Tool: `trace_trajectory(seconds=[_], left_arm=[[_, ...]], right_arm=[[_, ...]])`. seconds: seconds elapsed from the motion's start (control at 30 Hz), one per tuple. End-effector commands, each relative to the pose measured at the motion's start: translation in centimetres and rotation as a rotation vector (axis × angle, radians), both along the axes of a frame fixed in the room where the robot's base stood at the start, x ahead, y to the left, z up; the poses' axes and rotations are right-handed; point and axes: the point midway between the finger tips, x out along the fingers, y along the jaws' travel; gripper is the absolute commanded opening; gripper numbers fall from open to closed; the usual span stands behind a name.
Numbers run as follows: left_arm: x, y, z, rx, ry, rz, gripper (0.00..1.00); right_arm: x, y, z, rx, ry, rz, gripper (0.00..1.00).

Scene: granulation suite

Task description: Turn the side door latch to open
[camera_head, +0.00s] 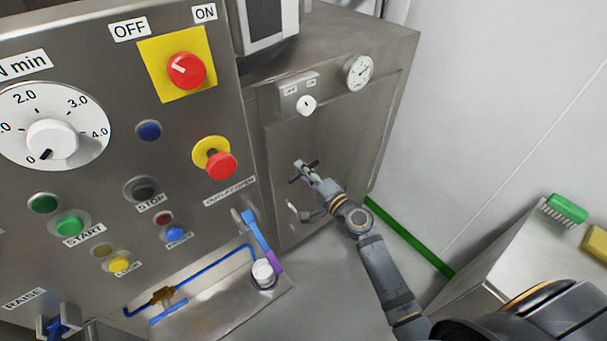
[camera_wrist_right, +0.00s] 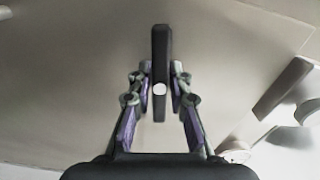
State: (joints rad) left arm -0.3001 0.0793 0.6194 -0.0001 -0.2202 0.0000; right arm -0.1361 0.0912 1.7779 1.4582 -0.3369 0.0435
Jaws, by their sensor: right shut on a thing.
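The side door latch is a dark bar (camera_head: 294,180) on the grey metal side door (camera_head: 345,135), right of the control panel. In the head view the bar lies at a slant. In the right wrist view the latch (camera_wrist_right: 160,38) stands upright in the picture with a pale round spot at its middle. My right gripper (camera_head: 307,172) is at the latch; in the wrist view its two fingers (camera_wrist_right: 160,78) are shut on the bar from both sides. The door looks closed. My left gripper is out of view.
Above the latch are a small switch box (camera_head: 298,95) and a dial gauge (camera_head: 358,72). A pale door handle (camera_head: 293,213) sits below. Left is the panel with a red emergency knob (camera_head: 221,165). A side table (camera_head: 520,250) holds a green brush (camera_head: 567,208).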

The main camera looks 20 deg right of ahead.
Motion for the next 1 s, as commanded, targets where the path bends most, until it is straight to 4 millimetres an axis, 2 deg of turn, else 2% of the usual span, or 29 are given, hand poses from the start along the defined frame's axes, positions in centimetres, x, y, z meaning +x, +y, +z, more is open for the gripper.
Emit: trace_trajectory(seconds=[0.03, 1.0], left_arm=[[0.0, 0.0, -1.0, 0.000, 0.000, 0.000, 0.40], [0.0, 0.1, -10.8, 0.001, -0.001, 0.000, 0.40]], right_arm=[[0.0, 0.0, -0.5, -0.036, -0.014, -0.001, 0.00], [0.0, 0.0, -0.5, -0.898, -0.329, -0.001, 0.00]])
